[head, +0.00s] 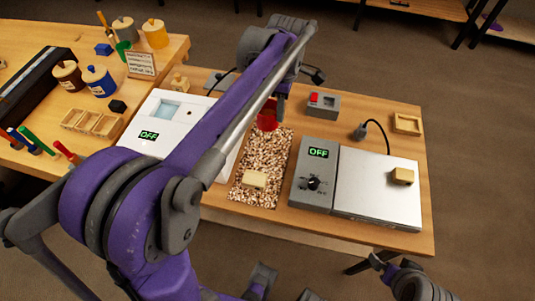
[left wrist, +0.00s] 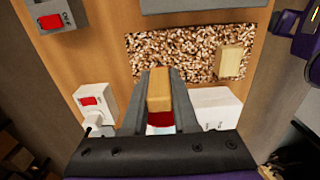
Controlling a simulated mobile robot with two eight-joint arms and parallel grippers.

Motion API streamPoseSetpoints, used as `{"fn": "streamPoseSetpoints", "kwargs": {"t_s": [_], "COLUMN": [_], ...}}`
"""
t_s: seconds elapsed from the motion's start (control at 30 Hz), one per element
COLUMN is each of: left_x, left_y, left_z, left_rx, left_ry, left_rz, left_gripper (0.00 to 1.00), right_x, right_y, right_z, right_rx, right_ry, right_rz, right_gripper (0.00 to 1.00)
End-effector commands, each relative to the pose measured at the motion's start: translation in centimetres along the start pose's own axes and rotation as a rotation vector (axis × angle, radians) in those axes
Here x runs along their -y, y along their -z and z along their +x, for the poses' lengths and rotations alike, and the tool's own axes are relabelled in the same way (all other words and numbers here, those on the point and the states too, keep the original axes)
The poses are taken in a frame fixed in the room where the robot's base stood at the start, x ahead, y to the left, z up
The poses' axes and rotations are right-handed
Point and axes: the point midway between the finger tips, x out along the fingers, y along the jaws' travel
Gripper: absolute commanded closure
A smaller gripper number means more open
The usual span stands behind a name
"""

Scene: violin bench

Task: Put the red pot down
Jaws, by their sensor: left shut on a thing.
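The red pot (head: 267,115) is at the back end of the speckled mat (head: 262,160) in the head view, partly hidden by my left arm. My left gripper (head: 282,93) is above and beside it, pointing down. In the left wrist view, the gripper (left wrist: 161,92) is shut on the pot's tan handle (left wrist: 160,90), and a strip of the red pot (left wrist: 161,118) shows between the fingers. I cannot tell whether the pot touches the surface below.
A pale block (head: 254,180) lies on the front part of the mat. A white device (head: 165,115) stands left of the mat, and a grey control box (head: 312,185) with a metal plate (head: 375,190) stands right. A red-button box (head: 322,105) is behind. Jars crowd the left bench.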

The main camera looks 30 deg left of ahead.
Motion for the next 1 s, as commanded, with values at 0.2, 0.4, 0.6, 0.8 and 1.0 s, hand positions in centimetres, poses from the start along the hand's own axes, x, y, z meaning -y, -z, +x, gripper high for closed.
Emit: {"fn": "streamPoseSetpoints", "kwargs": {"t_s": [0.2,0.4,0.6,0.8,1.0], "left_x": [0.0,0.0,0.0,0.0,0.0], "left_y": [0.0,0.0,0.0,0.0,0.0], "left_z": [4.1,5.8,8.5,9.3,9.5], "left_rx": [0.0,0.0,0.0,0.0,0.0], "left_ry": [0.0,0.0,0.0,0.0,0.0], "left_rz": [-0.009,-0.007,-0.006,-0.006,-0.006], "left_gripper": [1.0,1.0,1.0,1.0,1.0], "right_x": [0.0,0.0,0.0,0.0,0.0], "right_y": [-0.3,-0.3,-0.5,-0.6,-0.7], "right_z": [0.4,0.6,0.8,0.9,1.0], "right_rx": [0.002,0.002,0.003,0.003,0.004], "right_ry": [0.0,0.0,0.0,0.0,0.0], "right_rz": [0.0,0.0,0.0,0.0,0.0], "right_gripper": [0.0,0.0,0.0,0.0,0.0]}}
